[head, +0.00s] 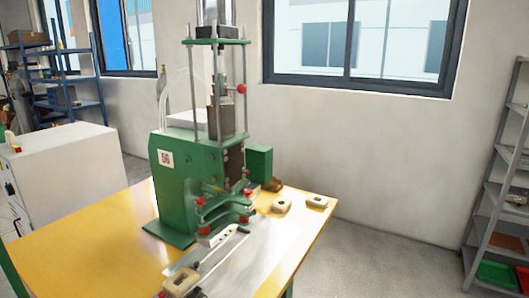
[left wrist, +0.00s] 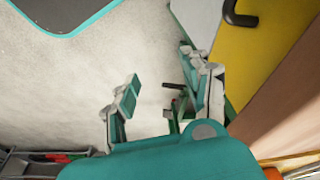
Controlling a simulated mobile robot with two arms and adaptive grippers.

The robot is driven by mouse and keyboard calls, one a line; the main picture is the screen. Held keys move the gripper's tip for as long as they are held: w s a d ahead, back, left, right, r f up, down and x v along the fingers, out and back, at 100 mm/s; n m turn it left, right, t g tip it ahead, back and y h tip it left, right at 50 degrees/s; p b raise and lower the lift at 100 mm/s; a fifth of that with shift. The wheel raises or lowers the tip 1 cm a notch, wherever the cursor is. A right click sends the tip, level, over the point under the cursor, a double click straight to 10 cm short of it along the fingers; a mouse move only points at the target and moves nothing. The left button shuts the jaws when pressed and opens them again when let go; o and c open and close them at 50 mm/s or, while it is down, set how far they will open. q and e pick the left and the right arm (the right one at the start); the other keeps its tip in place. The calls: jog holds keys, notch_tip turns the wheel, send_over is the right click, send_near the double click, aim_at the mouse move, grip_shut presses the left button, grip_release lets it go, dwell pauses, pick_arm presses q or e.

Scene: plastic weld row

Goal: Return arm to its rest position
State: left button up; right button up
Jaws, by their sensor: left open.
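My left gripper (left wrist: 165,78) shows in the left wrist view, with its two teal and grey fingers spread apart. It is open, and nothing is held between the fingers. Pale grey surface shows behind the gap. No gripper or arm shows in the head view, and my right gripper is in neither view.
A green welding machine (head: 186,178) stands on a yellow table (head: 100,235) with several small beige parts (head: 281,205). A white cabinet (head: 65,170) is at left and grey shelving (head: 497,190) at right. In the left wrist view a yellow panel (left wrist: 255,55) lies right of the fingers.

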pick_arm(q)
jog(key=s+a+f+g+b, duration=0.1)
jog(key=s+a+f, duration=0.2)
jog(key=s+f, duration=1.5)
notch_tip(320, 180, down, 3)
jog(key=shift+f+b, duration=0.1)
jog(key=shift+b, duration=0.2)
jog(key=shift+a, duration=0.1)
jog(key=shift+c, duration=0.2)
